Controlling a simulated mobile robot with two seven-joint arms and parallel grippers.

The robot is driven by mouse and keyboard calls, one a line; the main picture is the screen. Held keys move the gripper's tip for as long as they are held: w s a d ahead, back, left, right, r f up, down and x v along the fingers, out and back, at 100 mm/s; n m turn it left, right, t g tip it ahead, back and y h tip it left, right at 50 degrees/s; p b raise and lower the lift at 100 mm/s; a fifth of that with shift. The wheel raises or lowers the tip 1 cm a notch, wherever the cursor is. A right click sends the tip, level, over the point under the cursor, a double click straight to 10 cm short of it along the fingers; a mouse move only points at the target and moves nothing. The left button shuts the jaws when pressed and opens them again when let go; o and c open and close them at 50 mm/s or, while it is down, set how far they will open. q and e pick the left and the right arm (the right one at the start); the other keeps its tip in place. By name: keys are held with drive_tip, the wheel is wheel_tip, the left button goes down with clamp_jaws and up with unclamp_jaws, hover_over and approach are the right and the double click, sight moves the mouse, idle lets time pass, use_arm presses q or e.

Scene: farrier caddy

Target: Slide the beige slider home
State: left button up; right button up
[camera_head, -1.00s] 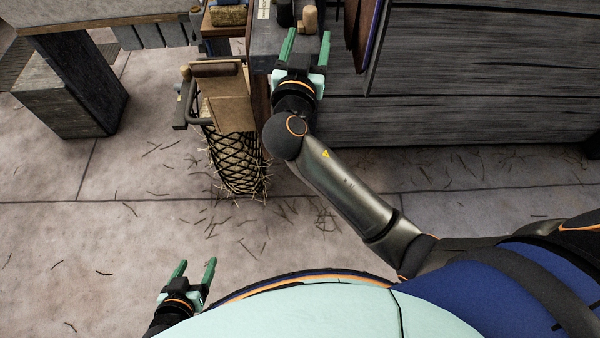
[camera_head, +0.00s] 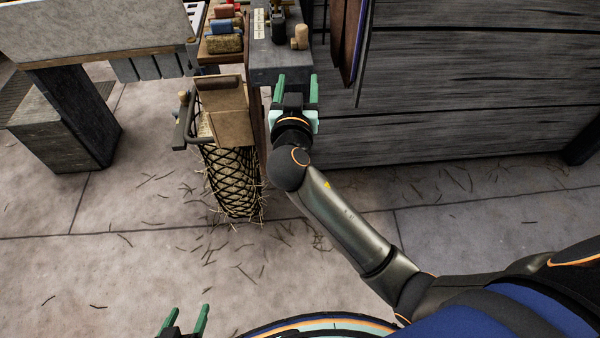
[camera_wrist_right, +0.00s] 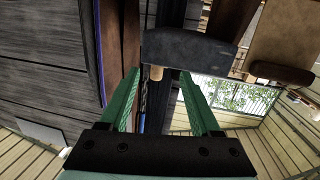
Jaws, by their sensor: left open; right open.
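A short beige cylindrical knob (camera_head: 300,37), the likely beige slider, is on the dark grey block (camera_head: 277,62) at the top centre of the head view. A beige peg (camera_wrist_right: 156,73) also shows in the right wrist view, below a dark block and between the fingers. My right gripper (camera_head: 297,80) is open and empty at the front edge of the grey block, short of the knob. It also shows open in the right wrist view (camera_wrist_right: 159,82). My left gripper (camera_head: 188,312) is open and empty at the bottom edge, far from the block.
Colored rolls (camera_head: 226,28) lie on a wooden shelf left of the block. A hay net (camera_head: 232,180) hangs below a brown board (camera_head: 225,105). Upright panels (camera_head: 350,45) and a dark plank wall (camera_head: 460,80) stand to the right. The floor (camera_head: 120,255) is open, with scattered straw.

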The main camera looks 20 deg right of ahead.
drive_tip(key=s+f+n+g+y, duration=0.1)
drive_tip(key=s+f+n+y, duration=0.1)
drive_tip(key=f, duration=0.7)
drive_tip(key=s+a+f+n+g+y+b, duration=0.1)
drive_tip(key=s+f+n+g+y, duration=0.1)
drive_tip(key=f, duration=0.7)
drive_tip(key=shift+s+a+f+y, duration=0.2)
drive_tip(key=shift+s+f+y, duration=0.3)
drive_tip(key=shift+s, duration=0.7)
drive_tip(key=shift+r, duration=0.1)
